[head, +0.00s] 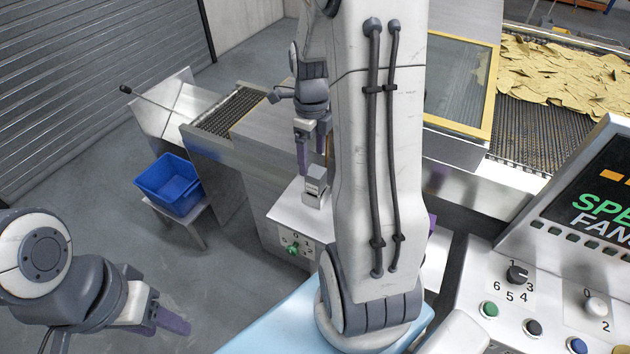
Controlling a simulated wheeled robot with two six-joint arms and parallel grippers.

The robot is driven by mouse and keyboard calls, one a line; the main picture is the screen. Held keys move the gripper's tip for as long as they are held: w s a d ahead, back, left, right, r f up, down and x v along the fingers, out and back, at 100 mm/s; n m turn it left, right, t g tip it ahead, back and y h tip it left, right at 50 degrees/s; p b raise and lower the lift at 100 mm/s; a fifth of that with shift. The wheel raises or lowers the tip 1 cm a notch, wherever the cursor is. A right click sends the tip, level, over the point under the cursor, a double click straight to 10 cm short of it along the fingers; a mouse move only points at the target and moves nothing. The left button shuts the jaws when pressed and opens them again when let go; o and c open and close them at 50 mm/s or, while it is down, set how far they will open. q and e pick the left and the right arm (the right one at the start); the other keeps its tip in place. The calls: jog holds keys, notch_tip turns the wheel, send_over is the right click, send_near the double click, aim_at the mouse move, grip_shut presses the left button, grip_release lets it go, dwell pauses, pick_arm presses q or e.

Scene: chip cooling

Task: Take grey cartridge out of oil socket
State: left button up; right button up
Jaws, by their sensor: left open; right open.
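A grey block that looks like the cartridge (315,187) stands upright on the pale metal top of a box (284,208), which seems to be the oil socket unit. How deep it sits in the socket cannot be seen. My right gripper (315,166) points down just above the grey block, with its purple fingers apart. It holds nothing that I can see, and whether its fingers touch the block is unclear. My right arm's large white link hides the right side of the box. My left gripper (172,318) is open and empty at the lower left, far from the block.
The box front has a green knob (293,249). A blue bin (168,184) stands on a small stand at left. Behind is a conveyor (228,110); chips (565,75) lie on a belt at right. A control panel (540,295) fills the lower right.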

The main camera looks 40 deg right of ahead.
aim_at(316, 172)
notch_tip(316, 172, down, 2)
jog(key=shift+s+d+f+p, duration=0.1)
jog(key=shift+s+f+p, duration=0.05)
jog(key=shift+f+p, duration=0.4)
jog(key=f, duration=0.1)
jog(key=f+p, duration=0.1)
jog(key=f, duration=0.1)
jog(key=shift+s+d+f, duration=0.1)
jog(key=shift+d+f, duration=0.1)
jog(key=shift+d, duration=0.15)
jog(key=shift+f, duration=0.5)
grip_shut()
